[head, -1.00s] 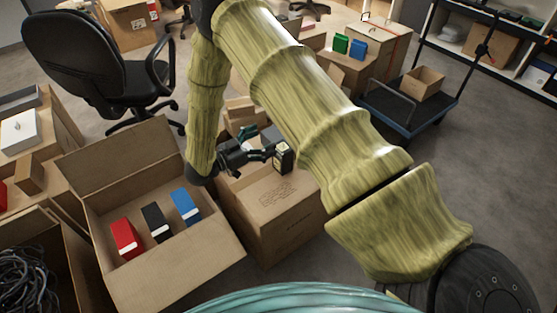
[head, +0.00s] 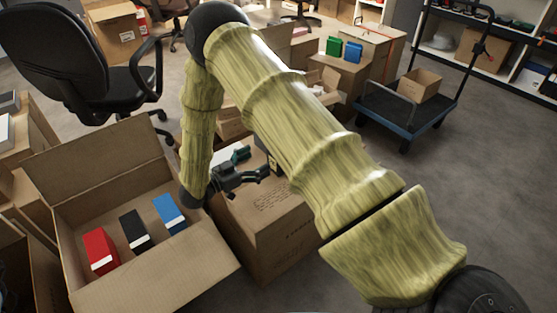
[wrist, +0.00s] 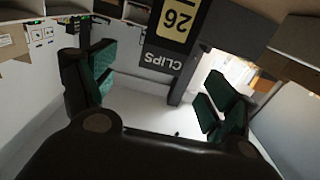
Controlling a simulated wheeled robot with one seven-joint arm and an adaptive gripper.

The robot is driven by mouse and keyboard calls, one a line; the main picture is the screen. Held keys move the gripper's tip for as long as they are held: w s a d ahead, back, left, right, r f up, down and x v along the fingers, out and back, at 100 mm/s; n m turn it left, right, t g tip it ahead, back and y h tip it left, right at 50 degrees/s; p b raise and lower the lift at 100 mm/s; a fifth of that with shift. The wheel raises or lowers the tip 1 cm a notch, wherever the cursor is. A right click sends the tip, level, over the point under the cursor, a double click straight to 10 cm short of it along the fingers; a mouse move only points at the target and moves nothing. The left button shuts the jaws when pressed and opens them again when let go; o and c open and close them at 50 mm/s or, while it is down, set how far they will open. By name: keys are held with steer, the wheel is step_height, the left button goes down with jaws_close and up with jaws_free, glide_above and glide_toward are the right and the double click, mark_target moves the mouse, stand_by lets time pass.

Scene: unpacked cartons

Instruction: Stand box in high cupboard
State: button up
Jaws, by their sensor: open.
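A dark box with a yellow label reading "26" and "CLIPS" (wrist: 177,28) is just beyond my fingers at the top of the wrist view, upside down in the picture. In the head view only a sliver of a dark box (head: 274,163) shows, mostly hidden behind my arm. My gripper (head: 256,172) is above a closed brown carton (head: 272,222). In the wrist view my gripper (wrist: 160,88) has its green-padded fingers wide apart, with nothing between them. Whether the box touches a finger is unclear. I cannot identify the high cupboard.
An open carton (head: 75,160) at left holds red (head: 100,252), black (head: 134,232) and blue (head: 169,214) boxes. An office chair (head: 80,65) stands behind it. A trolley (head: 405,118) and low shelving (head: 510,75) are at right. The right floor is clear.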

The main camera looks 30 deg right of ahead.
steer(key=d, duration=0.3)
steer(key=d+b, duration=0.1)
steer(key=d, duration=0.2)
steer(key=w+d+b, duration=0.1)
steer(key=d, duration=0.2)
steer(key=shift+w+f, duration=0.1)
steer(key=shift+f, duration=0.15)
steer(key=shift+d+r, duration=0.1)
steer(key=shift+d, duration=0.4)
steer(key=shift+w, duration=0.1)
steer(key=c, duration=1.3)
steer(key=shift+c, duration=0.2)
